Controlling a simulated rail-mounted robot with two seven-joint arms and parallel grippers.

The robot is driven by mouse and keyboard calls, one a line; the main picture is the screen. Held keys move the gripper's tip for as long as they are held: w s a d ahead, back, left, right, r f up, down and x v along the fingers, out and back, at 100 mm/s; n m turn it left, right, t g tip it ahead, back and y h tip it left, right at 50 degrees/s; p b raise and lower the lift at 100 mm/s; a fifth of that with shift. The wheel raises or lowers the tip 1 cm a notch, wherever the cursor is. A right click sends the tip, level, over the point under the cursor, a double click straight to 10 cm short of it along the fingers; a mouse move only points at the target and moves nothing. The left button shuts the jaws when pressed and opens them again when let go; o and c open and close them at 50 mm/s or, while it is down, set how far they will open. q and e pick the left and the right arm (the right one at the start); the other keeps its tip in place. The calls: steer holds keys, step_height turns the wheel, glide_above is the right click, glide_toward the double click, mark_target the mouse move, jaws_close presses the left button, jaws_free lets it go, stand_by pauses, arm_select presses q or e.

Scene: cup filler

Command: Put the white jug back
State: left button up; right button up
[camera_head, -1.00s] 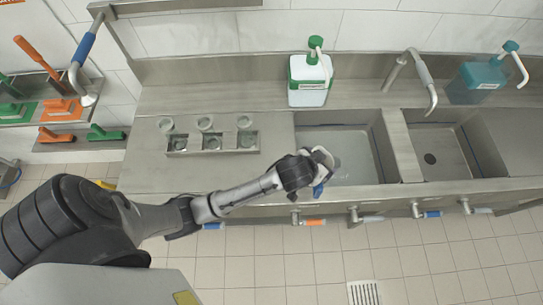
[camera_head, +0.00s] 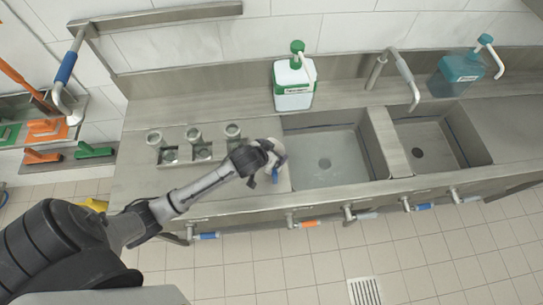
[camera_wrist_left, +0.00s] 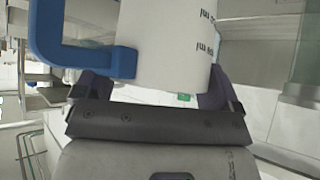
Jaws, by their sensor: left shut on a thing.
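The white jug (camera_wrist_left: 180,35) fills the upper middle of the left wrist view, with dark print on its side and a blue handle (camera_wrist_left: 62,45) at the left. My left gripper (camera_wrist_left: 160,92) is shut on it, one finger on each side of its lower part in the picture. In the head view the left gripper (camera_head: 266,162) is over the counter at the left edge of the left sink basin. It hides most of the jug (camera_head: 279,152) there. My right gripper is not in view.
Three metal cups stand behind square wells (camera_head: 202,152) in the counter to the left. A white-and-green dispenser (camera_head: 293,88) and a teal dispenser (camera_head: 459,73) stand behind the basins (camera_head: 322,165).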

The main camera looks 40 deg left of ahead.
arm_select(q)
steer(key=shift+f, duration=2.05)
steer(key=o, duration=1.5)
steer(key=shift+c, duration=0.2)
